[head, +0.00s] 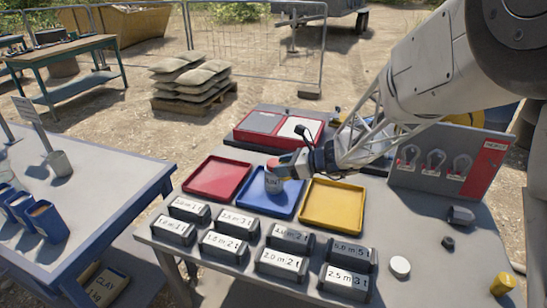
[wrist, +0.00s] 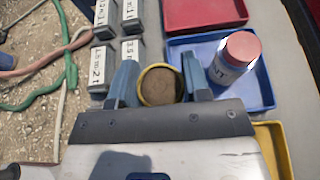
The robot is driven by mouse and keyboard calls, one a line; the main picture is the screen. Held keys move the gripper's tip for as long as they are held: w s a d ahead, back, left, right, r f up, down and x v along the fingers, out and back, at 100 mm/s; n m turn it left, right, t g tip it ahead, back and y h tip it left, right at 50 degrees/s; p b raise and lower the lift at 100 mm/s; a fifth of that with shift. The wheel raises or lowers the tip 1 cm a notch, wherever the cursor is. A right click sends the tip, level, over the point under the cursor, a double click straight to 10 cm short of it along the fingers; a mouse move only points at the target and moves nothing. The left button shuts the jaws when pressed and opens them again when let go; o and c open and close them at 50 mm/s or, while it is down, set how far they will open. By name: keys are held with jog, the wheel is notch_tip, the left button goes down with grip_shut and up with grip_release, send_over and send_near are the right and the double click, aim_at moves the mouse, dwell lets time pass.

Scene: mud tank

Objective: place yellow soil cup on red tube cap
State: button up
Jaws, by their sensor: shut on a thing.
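The yellow soil cup (wrist: 160,85) has a thin yellow rim and brown soil inside. My gripper (wrist: 160,88) is shut on it, with one blue-grey finger on each side, in the wrist view. The red tube cap (wrist: 242,47) tops a white lettered tube (wrist: 226,73) over the blue tray, to the right of the held cup and apart from it in that view. In the head view my gripper (head: 302,162) is close above the white tube (head: 273,184) in the blue tray. The cup is not clear there, and the height gap cannot be told.
The blue tray (head: 262,207) lies between a red tray (head: 214,196) and a yellow tray (head: 331,223). Several labelled grey blocks (head: 290,236) line the table's front. A grey panel with a red sign (head: 486,165) stands at the right. A white disc (head: 400,266) lies front right.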

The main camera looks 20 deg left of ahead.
jog(key=w+a, duration=0.2)
jog(key=w, duration=0.2)
jog(key=w+a+f, duration=0.1)
jog(key=w+a, duration=0.2)
jog(key=w, duration=0.1)
jog(key=w+a, duration=0.3)
jog(key=w, duration=0.2)
jog(key=shift+w+f, duration=0.1)
jog(key=shift+f, duration=0.15)
jog(key=shift+f, duration=0.1)
jog(key=shift+f, duration=1.65)
jog(key=shift+f, duration=0.15)
jog(key=o, duration=1)
jog(key=shift+c, duration=0.2)
jog(key=shift+r, duration=0.2)
jog(key=v, duration=1.2)
jog(key=shift+f, duration=0.1)
